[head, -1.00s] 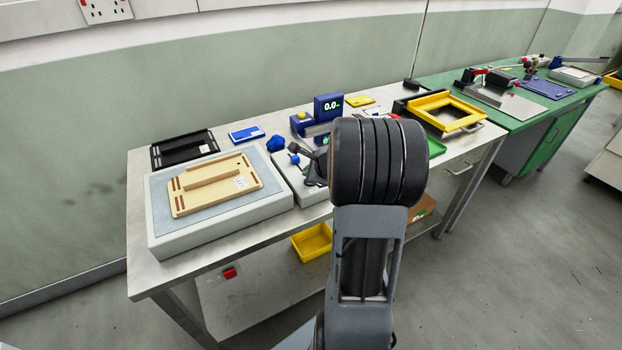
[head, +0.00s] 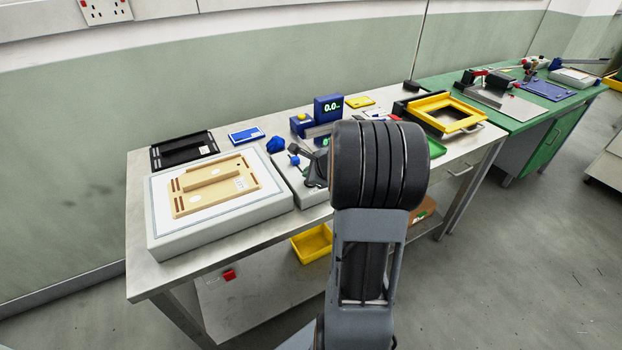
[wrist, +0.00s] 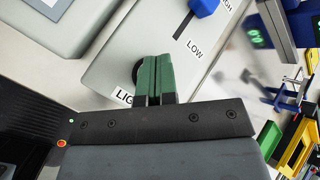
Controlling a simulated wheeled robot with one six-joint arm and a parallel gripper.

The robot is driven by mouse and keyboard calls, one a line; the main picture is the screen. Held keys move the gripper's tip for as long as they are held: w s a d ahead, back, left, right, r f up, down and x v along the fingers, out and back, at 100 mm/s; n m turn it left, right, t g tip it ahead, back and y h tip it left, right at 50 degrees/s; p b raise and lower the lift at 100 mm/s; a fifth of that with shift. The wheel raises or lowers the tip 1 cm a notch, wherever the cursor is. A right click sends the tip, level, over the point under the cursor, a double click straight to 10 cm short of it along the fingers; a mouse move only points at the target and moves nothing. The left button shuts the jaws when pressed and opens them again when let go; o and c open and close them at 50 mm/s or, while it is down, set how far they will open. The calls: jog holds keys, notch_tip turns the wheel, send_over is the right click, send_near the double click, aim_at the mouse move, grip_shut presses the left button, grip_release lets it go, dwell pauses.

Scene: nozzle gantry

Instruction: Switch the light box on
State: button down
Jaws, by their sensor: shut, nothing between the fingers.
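The light box (head: 160,232) sits at the left front of the steel bench. Its top panel is bright white, and a tan plate with slots (head: 222,186) lies on it. A grey control box (head: 312,192) stands to its right, partly hidden by my arm. In the wrist view this control box (wrist: 160,35) carries a blue slider knob (wrist: 204,7), the word LOW and a label beginning "LIG". My gripper (wrist: 156,62) has green fingers shut together with nothing between them. They are over the box beside that label, in front of a dark round part that they mostly hide.
Behind are a black tray (head: 184,150), a blue card (head: 246,135) and a blue display reading 0.0 (head: 328,108). A yellow frame (head: 446,112) is at the right. A yellow bin (head: 312,243) is below the bench top. A green bench (head: 520,125) adjoins on the right.

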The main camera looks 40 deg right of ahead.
notch_tip(320, 180, up, 6)
jog(key=p, duration=0.5)
jog(key=shift+r, duration=0.1)
dwell(0.8)
jog(key=s+a+n, duration=0.1)
jog(key=n, duration=0.1)
jog(key=s+a+f+n+g+y, duration=0.1)
jog(key=s+a+f+n, duration=0.1)
jog(key=n, duration=0.1)
jog(key=shift+s+a+f+n+g, duration=0.1)
jog(key=shift+s+a+n+g, duration=0.05)
jog(key=shift+n+g, duration=0.2)
jog(key=s+a+r+n+g, duration=0.1)
jog(key=s+a+r+n, duration=0.3)
jog(key=s+a+n, duration=0.3)
jog(key=s+a+r+n+g+h, duration=0.1)
jog(key=s+a+r+n+g, duration=0.1)
jog(key=s+a+r+n, duration=0.2)
jog(key=s+a+n, duration=0.3)
jog(key=a+n, duration=0.5)
jog(key=n, duration=0.1)
jog(key=shift+a+n+h, duration=0.25)
jog(key=shift+n+h, duration=0.05)
jog(key=shift+n, duration=0.05)
